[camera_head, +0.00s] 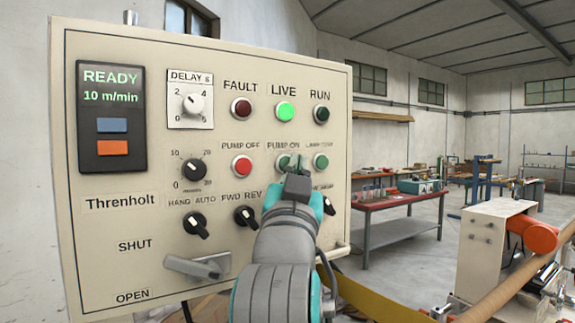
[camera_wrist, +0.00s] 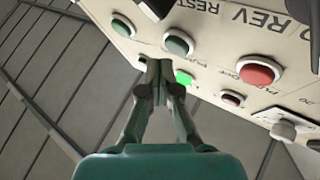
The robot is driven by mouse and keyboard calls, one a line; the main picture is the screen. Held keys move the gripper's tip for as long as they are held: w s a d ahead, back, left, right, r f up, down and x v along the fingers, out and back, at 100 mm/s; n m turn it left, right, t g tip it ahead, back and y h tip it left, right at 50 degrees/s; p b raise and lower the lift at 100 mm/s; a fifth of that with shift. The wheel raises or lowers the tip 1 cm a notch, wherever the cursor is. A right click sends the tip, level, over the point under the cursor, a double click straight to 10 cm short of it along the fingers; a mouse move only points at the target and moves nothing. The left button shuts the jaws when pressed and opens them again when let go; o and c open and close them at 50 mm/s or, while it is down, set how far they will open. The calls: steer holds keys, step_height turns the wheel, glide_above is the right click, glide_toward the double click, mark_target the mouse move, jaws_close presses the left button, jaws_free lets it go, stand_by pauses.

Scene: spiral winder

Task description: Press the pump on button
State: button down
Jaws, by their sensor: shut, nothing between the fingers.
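The cream control panel (camera_head: 85,235) faces me. The green pump on button (camera_head: 283,161) sits under the label PUMP ON, partly hidden by my fingertips. In the wrist view it is the green button in a pale ring (camera_wrist: 178,43), just beyond and to the right of my fingertips. My gripper (camera_head: 297,167) is shut and empty, pointing at the panel. In the wrist view its two fingers (camera_wrist: 158,68) meet. I cannot tell whether the fingertips touch the button.
The red pump off button (camera_head: 242,166) is to the left and the green lamp test button (camera_head: 321,161) to the right. The lit LIVE lamp (camera_head: 285,111) is above. Black selector knobs (camera_head: 246,216) sit below. The winder (camera_head: 497,250) stands at right.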

steer(key=shift+w, duration=0.1)
steer(key=shift+w+a, duration=0.2)
steer(key=shift+w+a, duration=0.25)
steer(key=shift+w, duration=0.1)
stand_by(0.8)
steer(key=shift+s, duration=0.1)
stand_by(0.4)
steer(key=shift+s+d, duration=0.45)
steer(key=shift+s, duration=0.15)
steer(key=s+d, duration=0.1)
steer(key=s, duration=0.1)
steer(key=s+d, duration=0.2)
steer(key=shift+s, duration=0.1)
stand_by(0.4)
steer(key=shift+a, duration=0.1)
stand_by(0.4)
